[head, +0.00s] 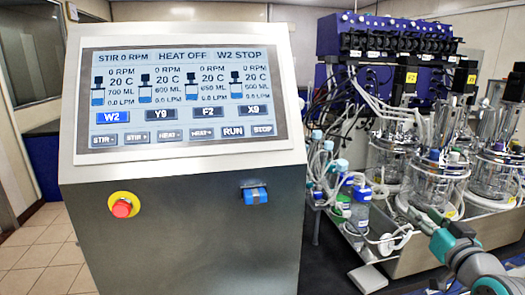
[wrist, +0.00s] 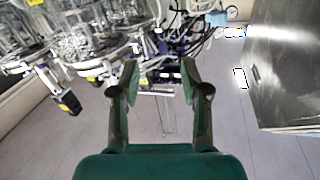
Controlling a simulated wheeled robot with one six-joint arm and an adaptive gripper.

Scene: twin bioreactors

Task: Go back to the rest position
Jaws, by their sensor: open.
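My gripper (wrist: 159,80) is open in the wrist view, its two green and dark fingers spread apart. Nothing is held between them; floor, thin tubes and bench equipment show behind the gap. In the head view, teal and grey parts of my arm show at the lower right, in front of the glass vessels; I cannot make out the fingertips there. The control cabinet (head: 180,220) stands at the left with a lit screen (head: 190,95). The screen reads STIR 0 RPM, HEAT OFF and W2 STOP, and the W2 button is the brightest of its row.
Glass bioreactor vessels (head: 435,180) stand on the bench at the right, also at the wrist view's upper left (wrist: 90,30). Bottles (head: 360,208) and loose tubing crowd their front. A red stop button (head: 121,207) sits on the cabinet. Floor (wrist: 60,150) is clear at the wrist view's lower left.

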